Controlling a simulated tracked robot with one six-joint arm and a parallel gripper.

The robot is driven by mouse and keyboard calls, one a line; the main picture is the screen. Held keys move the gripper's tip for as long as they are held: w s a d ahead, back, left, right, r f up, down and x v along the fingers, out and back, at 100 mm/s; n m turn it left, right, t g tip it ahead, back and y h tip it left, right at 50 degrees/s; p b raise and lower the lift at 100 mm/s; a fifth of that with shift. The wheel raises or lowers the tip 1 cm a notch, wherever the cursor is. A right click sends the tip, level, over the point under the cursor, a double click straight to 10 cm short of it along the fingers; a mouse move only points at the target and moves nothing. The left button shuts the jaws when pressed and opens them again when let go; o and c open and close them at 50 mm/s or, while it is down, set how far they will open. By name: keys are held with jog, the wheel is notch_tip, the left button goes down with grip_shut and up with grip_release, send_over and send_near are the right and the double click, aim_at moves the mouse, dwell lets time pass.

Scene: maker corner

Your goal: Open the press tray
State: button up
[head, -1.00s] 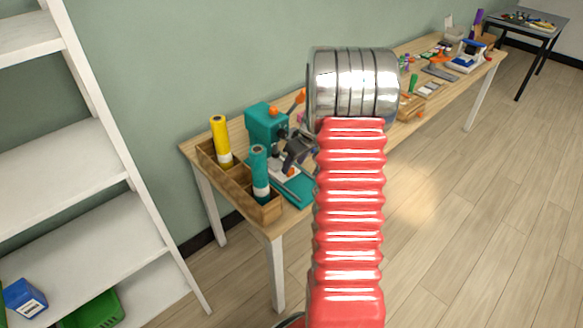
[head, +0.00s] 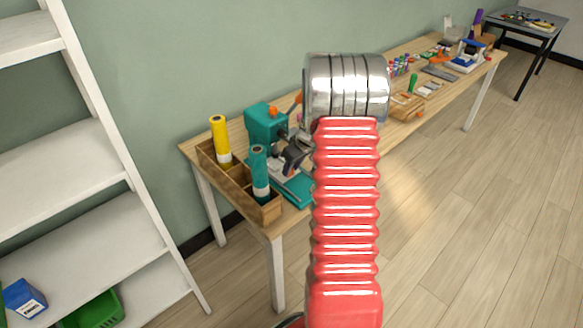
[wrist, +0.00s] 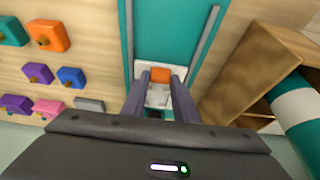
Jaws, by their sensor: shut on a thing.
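The teal press (head: 266,124) stands near the left end of the long wooden table in the head view. Its teal base shows in the wrist view (wrist: 205,22), with grey rails running along it. The pale press tray (wrist: 152,98) with an orange handle (wrist: 160,75) is between my fingers. My gripper (wrist: 159,80) is shut on the orange handle. In the head view my gripper (head: 284,166) is low in front of the press, and my red arm hides part of the table. The tray's far parts are hard to make out.
A wooden rack (wrist: 250,75) with a teal roll (wrist: 300,105) stands close on the right in the wrist view. Several small coloured pieces (wrist: 50,35) lie on the table at left. White shelves (head: 70,150) stand left of the table. The floor at right is clear.

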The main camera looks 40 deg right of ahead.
grip_shut()
jog(key=shift+s, duration=0.1)
